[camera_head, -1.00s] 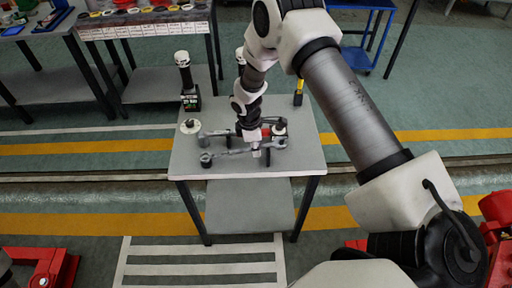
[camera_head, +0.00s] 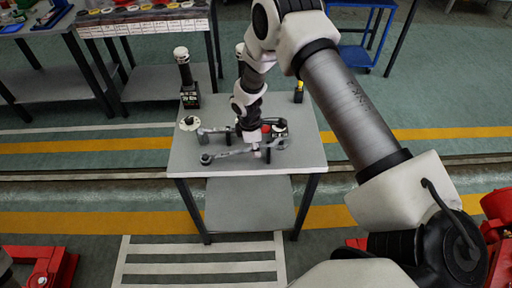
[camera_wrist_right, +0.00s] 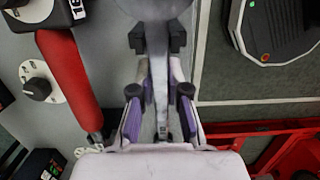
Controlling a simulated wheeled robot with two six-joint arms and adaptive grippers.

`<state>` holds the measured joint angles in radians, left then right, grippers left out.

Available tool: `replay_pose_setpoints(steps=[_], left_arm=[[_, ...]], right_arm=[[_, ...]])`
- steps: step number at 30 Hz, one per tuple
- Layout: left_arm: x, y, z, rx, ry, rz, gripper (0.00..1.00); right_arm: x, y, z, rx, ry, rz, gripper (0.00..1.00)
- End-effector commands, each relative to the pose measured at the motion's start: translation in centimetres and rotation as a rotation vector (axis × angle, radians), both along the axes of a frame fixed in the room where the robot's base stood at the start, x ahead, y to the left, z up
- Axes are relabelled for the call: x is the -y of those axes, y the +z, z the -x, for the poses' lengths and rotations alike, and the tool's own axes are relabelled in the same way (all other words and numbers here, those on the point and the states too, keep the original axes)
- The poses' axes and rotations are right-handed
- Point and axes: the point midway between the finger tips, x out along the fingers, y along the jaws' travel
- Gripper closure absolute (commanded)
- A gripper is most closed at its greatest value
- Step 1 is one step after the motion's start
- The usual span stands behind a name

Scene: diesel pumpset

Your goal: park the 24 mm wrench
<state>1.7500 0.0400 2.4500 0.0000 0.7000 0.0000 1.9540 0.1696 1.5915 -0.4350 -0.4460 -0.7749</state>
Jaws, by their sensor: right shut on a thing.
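A long grey metal wrench (camera_head: 228,154) lies low over the front of the small grey-topped table (camera_head: 300,160). A dark round piece (camera_head: 206,158) is at its left end. My right gripper (camera_wrist_right: 159,112) is shut on the wrench, whose grey shaft (camera_wrist_right: 159,75) runs between the two fingers in the wrist view. In the head view the gripper (camera_head: 254,152) is mostly hidden by its own arm. I cannot tell whether the wrench touches the table, and no size mark is readable. My left gripper is not in view.
A black-and-white device (camera_head: 187,82) and a yellow-topped item (camera_head: 298,91) stand at the table's back.

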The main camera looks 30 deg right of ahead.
Motion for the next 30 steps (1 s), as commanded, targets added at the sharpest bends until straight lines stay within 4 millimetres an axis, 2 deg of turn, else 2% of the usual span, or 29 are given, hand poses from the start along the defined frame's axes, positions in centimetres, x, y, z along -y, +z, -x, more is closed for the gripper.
replay_pose_setpoints(steps=[1, 2, 3, 4, 12, 16, 20, 27, 30], left_arm=[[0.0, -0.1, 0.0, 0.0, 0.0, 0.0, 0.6], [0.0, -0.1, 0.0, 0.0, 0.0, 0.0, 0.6], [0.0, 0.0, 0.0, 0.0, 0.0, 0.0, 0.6], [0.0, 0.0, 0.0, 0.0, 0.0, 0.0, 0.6], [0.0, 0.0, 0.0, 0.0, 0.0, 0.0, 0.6], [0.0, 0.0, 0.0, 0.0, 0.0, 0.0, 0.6], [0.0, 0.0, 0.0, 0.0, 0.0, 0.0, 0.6], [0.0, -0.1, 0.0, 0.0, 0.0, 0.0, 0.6], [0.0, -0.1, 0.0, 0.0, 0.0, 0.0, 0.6]], right_arm=[[0.0, -0.2, 0.0, 0.0, 0.0, 0.0, 1.0], [0.0, -0.1, 0.0, 0.001, 0.0, 0.001, 0.78], [0.0, -0.1, 0.0, 0.001, 0.0, 0.001, 0.64], [0.0, -0.1, 0.0, 0.001, 0.0, 0.001, 0.56], [0.0, -0.1, 0.0, 0.0, 0.0, 0.0, 0.56], [-0.1, 0.8, -0.1, 0.001, 0.0, 0.0, 0.56], [-0.4, 3.4, -0.4, 0.004, -0.001, 0.0, 0.56], [-1.0, 9.4, -0.8, 0.003, 0.0, 0.001, 0.56], [-1.2, 11.0, -0.8, 0.002, 0.0, 0.0, 0.56]])
